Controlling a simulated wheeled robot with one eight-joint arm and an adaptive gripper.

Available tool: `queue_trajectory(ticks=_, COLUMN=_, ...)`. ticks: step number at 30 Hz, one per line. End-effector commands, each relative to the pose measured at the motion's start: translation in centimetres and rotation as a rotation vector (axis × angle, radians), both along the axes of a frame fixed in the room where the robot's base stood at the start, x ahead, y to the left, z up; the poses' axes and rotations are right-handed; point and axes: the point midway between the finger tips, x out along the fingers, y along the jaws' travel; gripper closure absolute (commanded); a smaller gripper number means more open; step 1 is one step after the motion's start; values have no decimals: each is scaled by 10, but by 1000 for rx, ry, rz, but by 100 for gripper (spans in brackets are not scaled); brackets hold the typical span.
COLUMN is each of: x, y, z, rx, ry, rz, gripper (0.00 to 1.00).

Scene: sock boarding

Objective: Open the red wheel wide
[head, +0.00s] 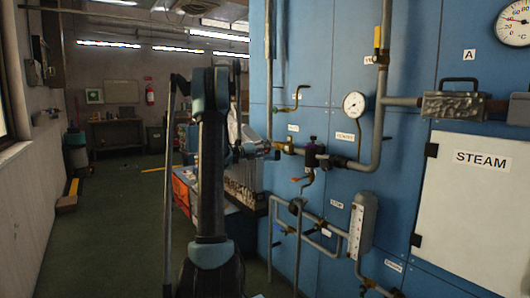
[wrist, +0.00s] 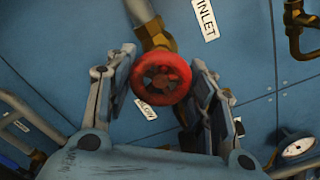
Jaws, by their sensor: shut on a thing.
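The red wheel (wrist: 163,79) is a small round handwheel on a brass valve fitting (wrist: 154,35), in the upper middle of the wrist view. My gripper (wrist: 161,66) has one finger on each side of the wheel and is shut on it, though the exact contact is hard to see. In the head view my gripper (head: 262,149) is at the blue panel's pipework, and the red wheel cannot be made out there.
The blue panel (head: 330,20) carries pipes, a round gauge (head: 354,104) and a white STEAM door (head: 470,200). An INLET label (wrist: 205,18) is beside the wheel. Another brass fitting (wrist: 298,20) is at the upper right. Open floor (head: 110,220) lies to the left.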

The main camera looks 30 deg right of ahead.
Motion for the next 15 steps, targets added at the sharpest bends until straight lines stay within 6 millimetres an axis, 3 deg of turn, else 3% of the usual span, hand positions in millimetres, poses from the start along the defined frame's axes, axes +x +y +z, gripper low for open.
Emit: queue_trajectory(ticks=15, x=3, y=2, z=-1, rx=-1, ry=39, rz=7, gripper=74)
